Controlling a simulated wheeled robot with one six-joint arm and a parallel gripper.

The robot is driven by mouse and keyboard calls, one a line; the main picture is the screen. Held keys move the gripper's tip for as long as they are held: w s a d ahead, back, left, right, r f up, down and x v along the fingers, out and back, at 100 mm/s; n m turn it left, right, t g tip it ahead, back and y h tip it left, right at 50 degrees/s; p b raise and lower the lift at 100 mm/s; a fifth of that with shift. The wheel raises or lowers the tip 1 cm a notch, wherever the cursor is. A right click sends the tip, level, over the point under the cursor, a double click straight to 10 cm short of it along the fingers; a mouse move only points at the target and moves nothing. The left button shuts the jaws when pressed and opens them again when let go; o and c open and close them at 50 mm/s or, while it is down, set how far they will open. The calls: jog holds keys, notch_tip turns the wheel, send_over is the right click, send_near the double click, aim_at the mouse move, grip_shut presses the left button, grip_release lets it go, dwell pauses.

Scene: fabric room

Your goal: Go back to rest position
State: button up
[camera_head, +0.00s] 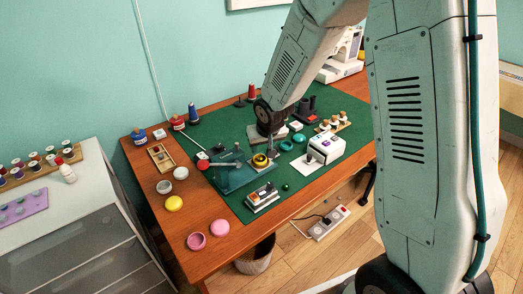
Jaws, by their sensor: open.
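My arm reaches down from the top right over the green mat (235,125) on the wooden table. My gripper (268,152) is at the arm's lower end, small and partly hidden by the dark wrist joint. It is open, low above the mat's middle, close to a yellow round piece (260,160) on a teal device (235,175). I cannot tell whether it touches that piece. I see no object held in it.
A white box-like device (326,148) and teal rings (292,142) stand right of my gripper. Dark cylinders (306,107) and a sewing machine (343,58) stand behind. A white cabinet (60,215) is at left.

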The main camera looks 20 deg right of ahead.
jog(key=s+d+r+g, duration=0.1)
jog(key=s+r, duration=0.6)
jog(key=s, duration=0.4)
jog(key=s+d+r+g, duration=0.1)
jog(key=s+r, duration=0.7)
jog(key=s, duration=0.4)
jog(key=s+d+r+g, duration=0.1)
jog(key=s+r, duration=0.7)
jog(key=s, duration=0.4)
